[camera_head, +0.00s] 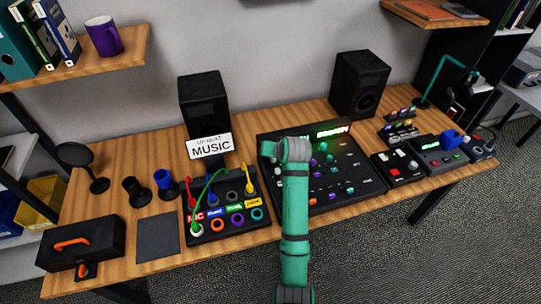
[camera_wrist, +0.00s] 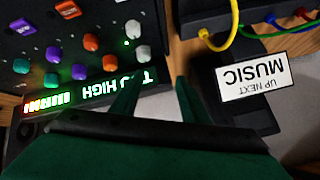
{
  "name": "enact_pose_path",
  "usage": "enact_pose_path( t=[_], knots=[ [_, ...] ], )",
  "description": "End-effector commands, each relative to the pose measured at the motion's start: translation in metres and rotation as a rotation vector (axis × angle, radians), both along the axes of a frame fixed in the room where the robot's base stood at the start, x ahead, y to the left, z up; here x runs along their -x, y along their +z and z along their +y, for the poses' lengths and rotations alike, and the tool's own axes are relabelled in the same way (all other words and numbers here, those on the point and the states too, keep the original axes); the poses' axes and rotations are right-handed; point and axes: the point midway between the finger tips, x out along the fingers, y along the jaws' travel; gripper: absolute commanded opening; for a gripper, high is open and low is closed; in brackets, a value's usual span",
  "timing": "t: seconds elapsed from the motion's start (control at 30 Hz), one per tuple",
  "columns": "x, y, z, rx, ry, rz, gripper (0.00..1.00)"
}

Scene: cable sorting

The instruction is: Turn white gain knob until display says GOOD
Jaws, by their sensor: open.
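The black mixer console (camera_head: 345,195) stands in the middle of the desk, partly hidden by my arm. Its display (camera_wrist: 105,90) appears upside down in the wrist view and reads "TOO HIGH", with one finger over part of the text. Two whitish knobs show in that view, an upper one (camera_wrist: 140,27) and a lower one (camera_wrist: 143,54). I cannot tell which is the gain knob. The fingertips are hidden in the head view.
Orange, purple and green knobs crowd the console beside the white ones. A "MUSIC" sign (camera_wrist: 254,76) and yellow, green and blue cables lie to the right in the wrist view. Two black speakers (camera_head: 205,103) (camera_head: 359,84) stand at the back of the desk.

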Motion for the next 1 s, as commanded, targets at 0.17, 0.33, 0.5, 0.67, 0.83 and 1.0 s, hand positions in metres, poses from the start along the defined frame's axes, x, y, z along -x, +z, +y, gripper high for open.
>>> enact_pose_path(
  t=[0.17,0.33,0.5,0.67,0.83,1.0],
  knots=[
    [-0.013,0.015,-0.022,0.258,0.265,0.108,0.41],
    [-0.013,0.025,-0.036,0.385,0.434,0.180,0.41],
    [-0.012,0.025,-0.040,0.423,0.494,0.207,0.41],
    [-0.017,0.009,-0.037,0.423,0.497,0.209,0.41],
    [-0.028,-0.019,-0.032,0.423,0.496,0.208,0.41],
    [-0.038,-0.046,-0.027,0.422,0.495,0.208,0.41]
  ],
)
